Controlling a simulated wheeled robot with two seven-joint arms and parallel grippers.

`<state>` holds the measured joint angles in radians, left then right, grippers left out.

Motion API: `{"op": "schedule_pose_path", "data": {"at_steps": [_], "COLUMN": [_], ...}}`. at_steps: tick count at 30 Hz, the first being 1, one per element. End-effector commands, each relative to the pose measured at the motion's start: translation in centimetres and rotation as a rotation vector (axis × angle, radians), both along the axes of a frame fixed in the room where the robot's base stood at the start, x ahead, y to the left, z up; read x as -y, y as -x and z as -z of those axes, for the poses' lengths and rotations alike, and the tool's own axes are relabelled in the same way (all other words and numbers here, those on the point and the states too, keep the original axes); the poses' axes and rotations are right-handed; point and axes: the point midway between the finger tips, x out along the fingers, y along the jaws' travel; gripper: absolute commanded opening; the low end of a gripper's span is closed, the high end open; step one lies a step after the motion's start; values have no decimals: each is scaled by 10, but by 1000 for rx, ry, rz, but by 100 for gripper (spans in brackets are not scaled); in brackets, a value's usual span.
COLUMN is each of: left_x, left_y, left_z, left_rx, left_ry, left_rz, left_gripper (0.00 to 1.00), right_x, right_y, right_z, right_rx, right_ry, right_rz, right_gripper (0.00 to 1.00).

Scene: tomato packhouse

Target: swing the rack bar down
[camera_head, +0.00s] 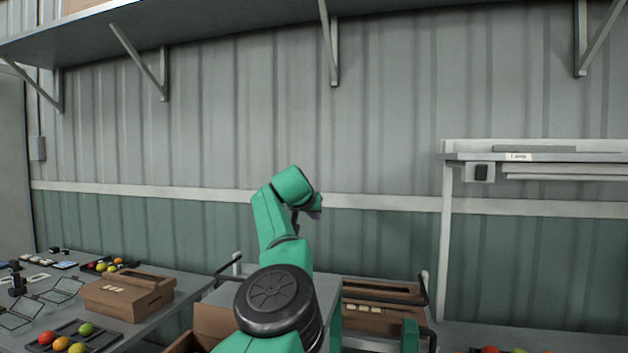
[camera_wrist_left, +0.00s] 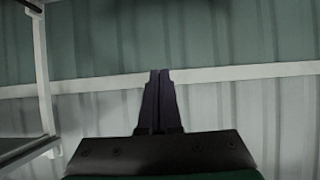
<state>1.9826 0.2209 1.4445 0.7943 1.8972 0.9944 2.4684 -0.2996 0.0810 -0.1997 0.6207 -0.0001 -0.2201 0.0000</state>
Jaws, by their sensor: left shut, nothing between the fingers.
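A dark bar (camera_head: 385,299) shows low in the head view, right of my left arm, running across the front of a cardboard box and bending up at a pale post (camera_head: 425,284). I take it for the rack bar; my arm hides part of the rack, so its full shape and angle are unclear. My left gripper (camera_head: 316,214) is raised in front of the wall, above and apart from the bar. In the left wrist view its dark fingers (camera_wrist_left: 159,73) are together and empty, with only wall beyond them. My right gripper is not seen.
A high shelf (camera_head: 230,18) with brackets spans the top. A white-framed stand (camera_head: 446,235) is at right. The wall area around my gripper is clear.

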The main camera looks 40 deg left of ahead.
Motion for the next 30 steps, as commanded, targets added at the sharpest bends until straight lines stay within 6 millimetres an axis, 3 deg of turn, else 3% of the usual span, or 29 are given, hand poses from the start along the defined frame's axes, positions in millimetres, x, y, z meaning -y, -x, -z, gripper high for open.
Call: {"op": "schedule_pose_path", "data": {"at_steps": [1, 3, 10, 30], "left_x": [-1, -1, -1, 0], "left_y": [1, 1, 0, 0], "left_z": [-23, -41, -87, -90], "left_rx": [1, 1, 0, 0], "left_ry": [-2, -2, 0, 0], "left_rz": [0, 0, -1, -1], "left_gripper": [0, 0, 0, 0], "right_x": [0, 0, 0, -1], "right_y": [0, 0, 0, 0], "right_z": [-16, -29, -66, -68], "right_rx": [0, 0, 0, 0], "right_ry": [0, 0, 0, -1], "right_rz": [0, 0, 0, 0], "right_gripper": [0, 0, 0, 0]}}
